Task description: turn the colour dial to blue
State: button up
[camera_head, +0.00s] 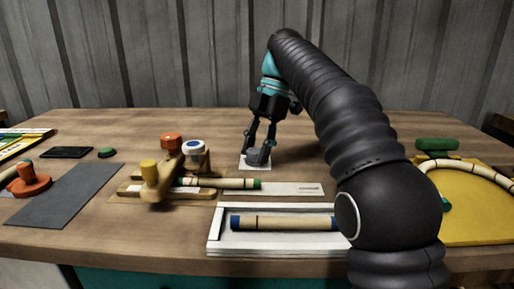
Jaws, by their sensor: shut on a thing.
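The colour dial (257,161) looks like a dark grey knob on a small white plate (245,167), towards the back middle of the table. My gripper (258,154) comes down on it from above, its two fingers closed on the knob. The fingers hide part of the dial. I cannot make out any colour marks or which way the dial points.
A wooden jig (155,185) with orange, blue-white and yellow knobs stands left of the dial, holding a rattan pole. A white tray (213,243) with another pole (284,223) lies in front. A yellow board (465,225) is at right, a grey mat (75,200) at left.

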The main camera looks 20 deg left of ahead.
jog(key=shift+f, duration=0.1)
dwell(0.4)
jog(key=o, duration=1.1)
jog(key=shift+o, duration=0.2)
